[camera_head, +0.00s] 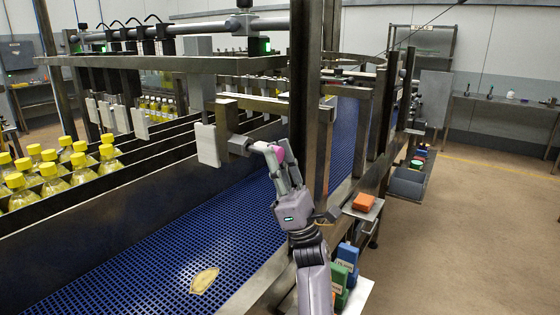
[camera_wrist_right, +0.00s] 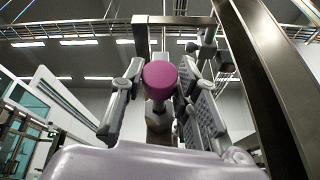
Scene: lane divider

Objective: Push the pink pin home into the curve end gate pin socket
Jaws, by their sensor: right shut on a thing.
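The pink pin's round head (camera_head: 279,154) shows between the fingers of my right gripper (camera_head: 274,158) in the head view. In the right wrist view the pink pin (camera_wrist_right: 160,78) faces the camera, with a finger of the right gripper (camera_wrist_right: 162,90) on each side. My right gripper is shut on it. Just left of the fingertips is a grey block (camera_head: 240,146) at the end of the gate arm, beside a white plate (camera_head: 207,145). It looks like the socket, but the pin's shaft and its depth are hidden. My left gripper is not in view.
Yellow-capped bottles (camera_head: 50,172) fill a lane at left. A blue mesh conveyor (camera_head: 150,245) runs below, bearing a yellowish flat piece (camera_head: 204,281). An orange block (camera_head: 364,202) sits on a side shelf at right.

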